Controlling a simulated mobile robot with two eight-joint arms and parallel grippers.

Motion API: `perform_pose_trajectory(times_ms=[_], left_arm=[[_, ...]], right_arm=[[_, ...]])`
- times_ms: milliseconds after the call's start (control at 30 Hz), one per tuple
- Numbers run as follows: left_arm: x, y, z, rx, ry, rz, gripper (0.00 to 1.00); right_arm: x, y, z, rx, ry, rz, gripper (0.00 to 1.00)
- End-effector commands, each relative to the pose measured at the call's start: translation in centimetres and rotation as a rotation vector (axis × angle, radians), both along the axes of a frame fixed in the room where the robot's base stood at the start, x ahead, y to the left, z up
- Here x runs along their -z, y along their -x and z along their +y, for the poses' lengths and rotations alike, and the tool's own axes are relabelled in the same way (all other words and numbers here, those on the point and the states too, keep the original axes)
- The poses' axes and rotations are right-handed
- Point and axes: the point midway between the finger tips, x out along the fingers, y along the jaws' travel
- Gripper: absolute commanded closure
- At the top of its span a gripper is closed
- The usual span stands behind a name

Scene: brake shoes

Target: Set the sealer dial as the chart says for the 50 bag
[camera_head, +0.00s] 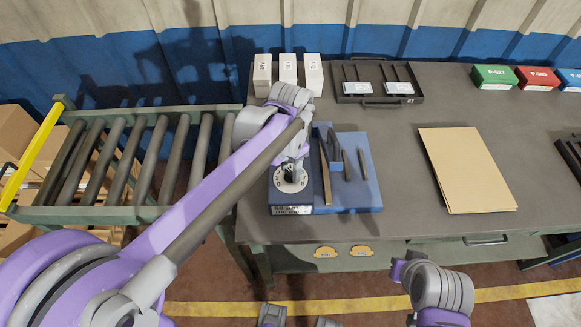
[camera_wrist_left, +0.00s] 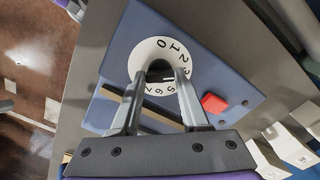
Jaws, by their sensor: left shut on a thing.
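In the left wrist view the dial (camera_wrist_left: 143,55) shows digits around a dark centre knob. My left gripper (camera_wrist_left: 160,75) is over the dial, its two fingers shut on the knob from both sides. It also shows in the head view (camera_head: 290,172), reaching down onto the dial. The fingers hide part of the dial and the knob's pointer. A small printed label (camera_head: 292,210) is on the sealer's front; its text is too small to read.
A red button (camera_wrist_left: 214,103) is beside the dial. Brown cardboard (camera_head: 467,170) lies on the bench at right. White boxes (camera_head: 288,70), a dark tray (camera_head: 378,98) and green (camera_head: 494,77) and red (camera_head: 537,78) boxes stand behind. A roller conveyor (camera_head: 130,165) is at left.

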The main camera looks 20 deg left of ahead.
Motion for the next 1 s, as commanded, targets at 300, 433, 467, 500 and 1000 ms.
perform_pose_trajectory(times_ms=[300, 433, 467, 500, 1000], left_arm=[[-0.02, -0.02, 0.02, 0.115, 0.0, 0.0, 1.0], [-0.02, -0.02, 0.02, 0.133, 0.0, 0.0, 1.0], [-0.02, -0.02, 0.02, 0.134, 0.0, 0.0, 1.0], [-0.02, -0.02, 0.02, 0.136, 0.0, 0.0, 1.0], [-0.02, -0.02, 0.02, 0.137, 0.0, 0.0, 0.26]], right_arm=[[-0.04, 0.0, 0.0, 0.0, 0.0, 0.0, 1.0], [-0.04, 0.0, 0.0, 0.0, 0.0, 0.0, 1.0], [-0.04, 0.0, 0.0, 0.0, 0.0, 0.0, 1.0], [-0.04, 0.0, 0.0, 0.0, 0.0, 0.0, 1.0], [-0.04, 0.0, 0.0, 0.0, 0.0, 0.0, 1.0]])
